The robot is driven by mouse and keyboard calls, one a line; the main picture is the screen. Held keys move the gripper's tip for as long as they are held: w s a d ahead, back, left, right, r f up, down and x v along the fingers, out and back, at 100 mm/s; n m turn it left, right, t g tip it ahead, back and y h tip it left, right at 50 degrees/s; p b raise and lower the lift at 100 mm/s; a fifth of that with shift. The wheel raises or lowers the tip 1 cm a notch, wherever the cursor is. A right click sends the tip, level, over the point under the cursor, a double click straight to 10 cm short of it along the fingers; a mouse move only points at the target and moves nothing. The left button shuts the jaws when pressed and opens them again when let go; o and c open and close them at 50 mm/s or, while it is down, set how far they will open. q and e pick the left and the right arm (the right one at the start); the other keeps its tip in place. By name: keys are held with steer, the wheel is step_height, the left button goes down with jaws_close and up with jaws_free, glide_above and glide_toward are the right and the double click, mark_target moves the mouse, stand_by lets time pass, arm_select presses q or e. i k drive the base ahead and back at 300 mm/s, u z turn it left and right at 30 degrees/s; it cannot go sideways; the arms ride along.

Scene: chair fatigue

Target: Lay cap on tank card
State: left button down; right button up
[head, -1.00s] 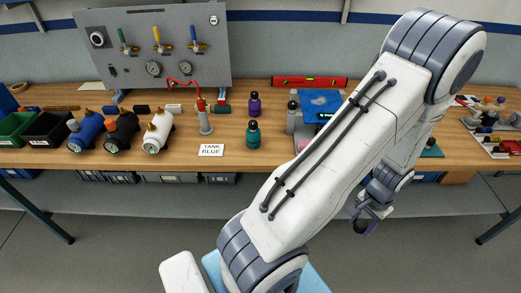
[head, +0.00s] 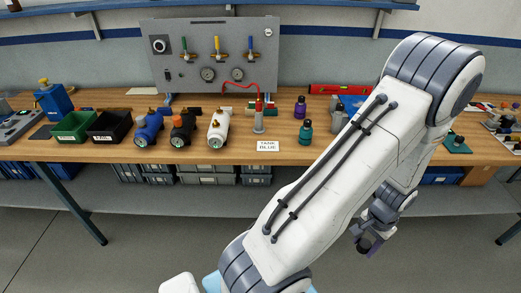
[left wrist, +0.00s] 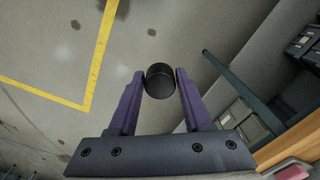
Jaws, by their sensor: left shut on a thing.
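The tank card (head: 268,146), a white card reading "TANK BLUE", lies flat near the front edge of the workbench in the head view. My left gripper (head: 369,244) hangs in front of the bench and lower than its top, right of the card. It is shut on a small black cap (left wrist: 160,84), which sits between the purple fingers of the left gripper (left wrist: 160,74) in the left wrist view, over the floor. In the head view the cap is small and dark at the fingertips. My right gripper is not in view.
Blue (head: 149,128), black (head: 183,129) and white (head: 218,129) tanks stand left of the card. A grey fitting with a red hose (head: 259,118) is behind it; teal (head: 306,133) and purple (head: 300,108) bottles are to the right. My arm hides part of the bench.

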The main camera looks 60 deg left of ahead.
mark_target(268, 145)
steer(key=u, duration=0.9)
steer(key=i, duration=0.15)
